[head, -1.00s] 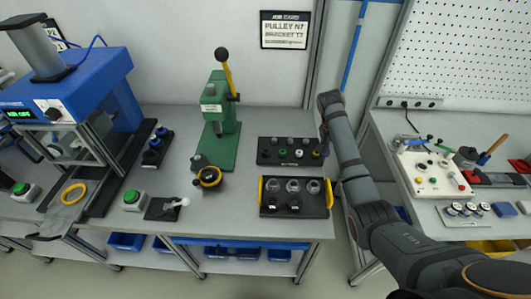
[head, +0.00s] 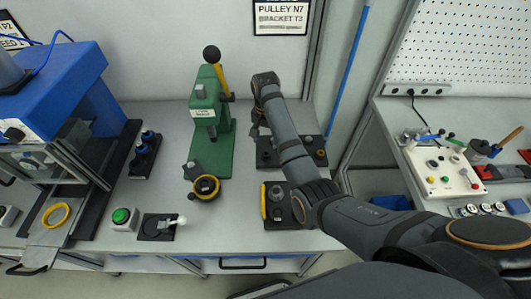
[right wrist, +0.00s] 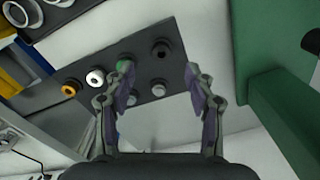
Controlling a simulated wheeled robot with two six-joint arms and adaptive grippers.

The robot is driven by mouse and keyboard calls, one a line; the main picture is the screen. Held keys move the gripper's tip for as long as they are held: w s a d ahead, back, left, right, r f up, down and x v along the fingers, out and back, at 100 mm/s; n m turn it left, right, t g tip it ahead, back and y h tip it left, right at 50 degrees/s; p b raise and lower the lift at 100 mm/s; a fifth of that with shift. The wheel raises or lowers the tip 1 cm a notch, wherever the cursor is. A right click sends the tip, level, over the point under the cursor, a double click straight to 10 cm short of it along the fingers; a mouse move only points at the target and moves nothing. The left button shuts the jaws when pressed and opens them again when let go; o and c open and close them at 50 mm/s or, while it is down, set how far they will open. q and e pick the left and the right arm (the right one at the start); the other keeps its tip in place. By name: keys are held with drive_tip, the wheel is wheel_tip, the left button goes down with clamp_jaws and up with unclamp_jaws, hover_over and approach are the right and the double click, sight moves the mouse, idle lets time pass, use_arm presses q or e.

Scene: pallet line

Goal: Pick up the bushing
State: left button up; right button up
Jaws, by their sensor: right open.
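A dark parts tray (right wrist: 180,72) shows in the right wrist view. It holds several small round parts: an orange ring (right wrist: 70,89), a white ring (right wrist: 95,77), a green part (right wrist: 124,62), a black part (right wrist: 161,49) and a grey part (right wrist: 158,88). I cannot tell which is the bushing. My right gripper (right wrist: 160,80) is open and empty, its fingers above the tray with the green part near the left fingertip. In the head view my right arm hides much of this tray (head: 309,143). My left gripper is not in view.
A green press (head: 212,125) with a yellow lever stands left of my right arm. A second tray with a yellow handle (head: 264,201) lies in front. A green button box (head: 123,217) and a blue machine (head: 60,85) stand further left.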

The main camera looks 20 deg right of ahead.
sight(266, 154)
drive_tip(key=f, duration=0.3)
drive_tip(key=shift+w, duration=0.35)
drive_tip(key=shift+d+f+p, duration=0.15)
drive_tip(key=shift+f+p, duration=0.3)
drive_tip(key=shift+f, duration=0.15)
wheel_tip(266, 154, down, 4)
drive_tip(key=shift+r+p, duration=0.1)
drive_tip(key=shift+p, duration=0.3)
drive_tip(key=shift+f, duration=0.3)
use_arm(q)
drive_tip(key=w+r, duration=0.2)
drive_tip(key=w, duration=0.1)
use_arm(e)
drive_tip(key=c, duration=0.9)
